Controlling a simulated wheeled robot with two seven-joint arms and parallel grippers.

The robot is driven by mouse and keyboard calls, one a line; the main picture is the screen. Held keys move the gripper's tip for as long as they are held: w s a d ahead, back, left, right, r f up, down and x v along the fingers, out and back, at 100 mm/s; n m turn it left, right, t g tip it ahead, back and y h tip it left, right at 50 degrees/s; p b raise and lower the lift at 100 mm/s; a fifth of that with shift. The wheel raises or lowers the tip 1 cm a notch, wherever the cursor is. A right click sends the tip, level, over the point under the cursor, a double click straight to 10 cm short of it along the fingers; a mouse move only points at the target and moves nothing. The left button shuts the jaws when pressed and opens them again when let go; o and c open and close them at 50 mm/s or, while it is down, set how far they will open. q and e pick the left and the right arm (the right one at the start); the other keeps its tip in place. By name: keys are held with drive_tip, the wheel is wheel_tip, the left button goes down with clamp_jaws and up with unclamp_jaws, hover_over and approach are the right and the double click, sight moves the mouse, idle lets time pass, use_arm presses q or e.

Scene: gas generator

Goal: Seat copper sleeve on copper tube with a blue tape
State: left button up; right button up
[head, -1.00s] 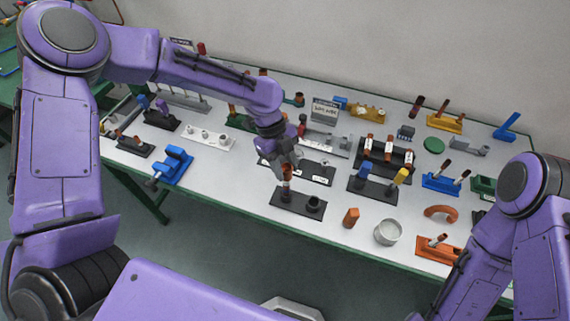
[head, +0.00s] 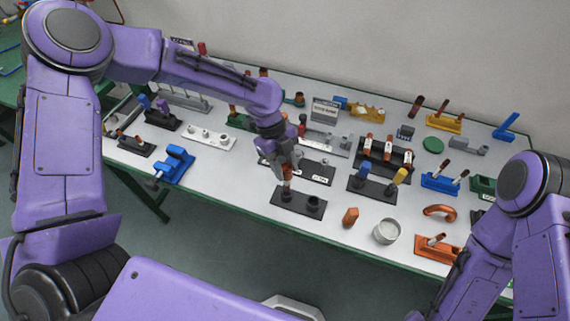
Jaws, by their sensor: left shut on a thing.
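My left gripper (head: 287,166) is shut on a small copper-coloured piece, likely the copper sleeve (head: 287,173). It is over the left end of a black base (head: 298,206) at the front middle of the table. Below the piece is a dark holder (head: 285,195); a second dark round holder (head: 313,203) stands on the base's right half. The gripper and piece cover what stands in the left holder. I cannot tell whether the piece touches a tube there, and no blue tape can be made out. My right gripper is not in view.
A blue clamp (head: 173,165) lies to the left. The table (head: 235,178) is bare between clamp and black base.

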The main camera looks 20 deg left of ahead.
sight(282, 165)
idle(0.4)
use_arm(q)
drive_tip(key=shift+f+b, duration=0.65)
drive_tip(key=shift+f, duration=0.9)
drive_tip(key=o, duration=1)
drive_tip(key=shift+c, duration=0.2)
drive_tip(key=b+v, duration=0.2)
drive_tip(key=v, duration=0.8)
drive_tip(key=shift+r, duration=0.25)
